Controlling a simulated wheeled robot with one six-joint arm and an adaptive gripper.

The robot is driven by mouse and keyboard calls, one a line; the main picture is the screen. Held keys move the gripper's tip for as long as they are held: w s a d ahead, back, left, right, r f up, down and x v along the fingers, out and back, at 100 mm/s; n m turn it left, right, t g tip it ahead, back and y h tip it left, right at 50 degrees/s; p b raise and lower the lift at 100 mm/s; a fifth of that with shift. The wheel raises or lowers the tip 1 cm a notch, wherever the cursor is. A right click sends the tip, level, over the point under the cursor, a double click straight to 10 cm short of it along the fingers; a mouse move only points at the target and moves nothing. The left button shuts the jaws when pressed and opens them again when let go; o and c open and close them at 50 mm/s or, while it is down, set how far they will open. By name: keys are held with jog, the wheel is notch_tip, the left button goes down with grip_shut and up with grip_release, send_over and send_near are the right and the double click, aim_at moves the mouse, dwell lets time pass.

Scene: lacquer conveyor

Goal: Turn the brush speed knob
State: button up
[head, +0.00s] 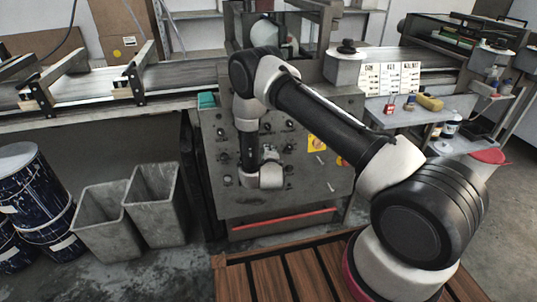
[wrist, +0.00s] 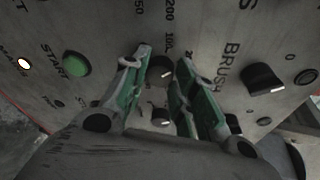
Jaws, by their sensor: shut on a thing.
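In the wrist view, my gripper (wrist: 163,62) reaches onto a grey control panel (wrist: 105,30) with its two green-padded fingers on either side of a small black round knob (wrist: 160,70). It is shut on this knob, whose sides are partly hidden by the fingertips. The word BRUSH is printed just right of the right finger. A larger black knob (wrist: 264,79) with a pale pointer mark sits further right, clear of the fingers. I cannot tell which of the two knobs the label belongs to. In the head view my arm hides part of the panel (head: 310,195).
A green START button (wrist: 76,64) and a lit white lamp (wrist: 24,63) are left of the fingers. Another black knob (wrist: 160,117) lies between the fingers, lower down. Grey bins (head: 158,205) and blue drums (head: 35,195) stand left of the panel.

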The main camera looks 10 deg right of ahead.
jog(key=shift+m, duration=0.7)
jog(key=shift+y, duration=0.3)
jog(key=o, duration=1)
jog(key=shift+o, duration=0.2)
jog(key=v, duration=1.2)
jog(key=shift+r, duration=0.2)
